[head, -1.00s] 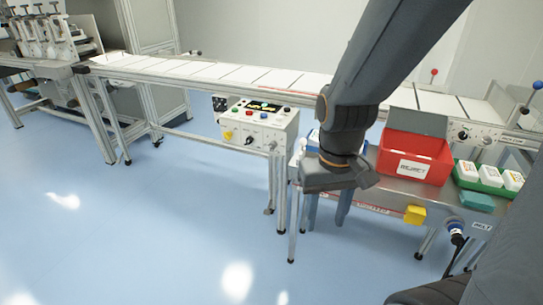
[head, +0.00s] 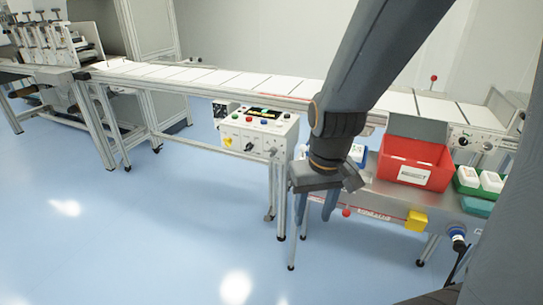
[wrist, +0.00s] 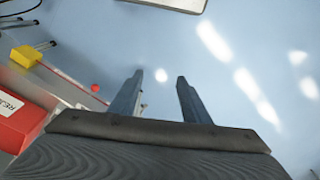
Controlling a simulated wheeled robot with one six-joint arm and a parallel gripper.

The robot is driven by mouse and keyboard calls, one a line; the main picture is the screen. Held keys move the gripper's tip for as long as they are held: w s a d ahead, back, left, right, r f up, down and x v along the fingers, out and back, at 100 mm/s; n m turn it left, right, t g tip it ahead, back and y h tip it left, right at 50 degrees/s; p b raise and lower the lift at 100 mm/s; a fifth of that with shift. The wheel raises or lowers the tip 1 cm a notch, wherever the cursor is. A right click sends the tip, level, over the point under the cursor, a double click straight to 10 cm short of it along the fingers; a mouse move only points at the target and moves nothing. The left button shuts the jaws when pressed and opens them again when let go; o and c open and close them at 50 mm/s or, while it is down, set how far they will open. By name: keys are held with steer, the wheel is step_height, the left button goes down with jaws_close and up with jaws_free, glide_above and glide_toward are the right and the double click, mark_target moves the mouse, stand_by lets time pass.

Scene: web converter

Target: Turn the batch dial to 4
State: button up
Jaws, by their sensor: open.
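A white control box (head: 258,131) hangs under the conveyor's front edge in the head view. Its front carries a yellow-ringed knob (head: 228,142) and small dark knobs (head: 248,147); its sloped top has a lit display and coloured buttons. The labels are too small to read, so I cannot tell which knob is the batch dial or where it points. My gripper (head: 314,210) is open and empty, pointing down, to the right of the box and apart from it. In the wrist view my two fingers (wrist: 160,78) stand apart over blue floor.
A steel bench (head: 385,203) at right bears a red bin (head: 411,165) and a green tray with white bottles. A yellow block (head: 415,221) sits on its front. The conveyor (head: 225,79) runs above the box. Floor in front of the box is clear.

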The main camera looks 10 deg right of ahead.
steer(key=w+a+f+n+t+b, duration=0.1)
steer(key=w+a+f+t, duration=0.1)
steer(key=w, duration=0.7)
steer(key=w+a+f+t+b, duration=0.1)
steer(key=w+a+f+t, duration=0.15)
steer(key=w, duration=0.65)
steer(key=w+a+f+n+t+b, duration=0.1)
steer(key=w+a+f+t, duration=0.15)
steer(key=w, duration=0.65)
steer(key=n+t+h+b, duration=0.2)
steer(key=t+h+b, duration=0.2)
steer(key=t+h, duration=0.45)
glide_toward(272, 153)
steer(key=w+g+h, duration=0.2)
steer(key=shift+x, duration=3.6)
steer(key=shift+w+a+r, duration=0.15)
steer(key=shift+r, duration=0.05)
steer(key=c, duration=1)
steer(key=shift+c, duration=0.2)
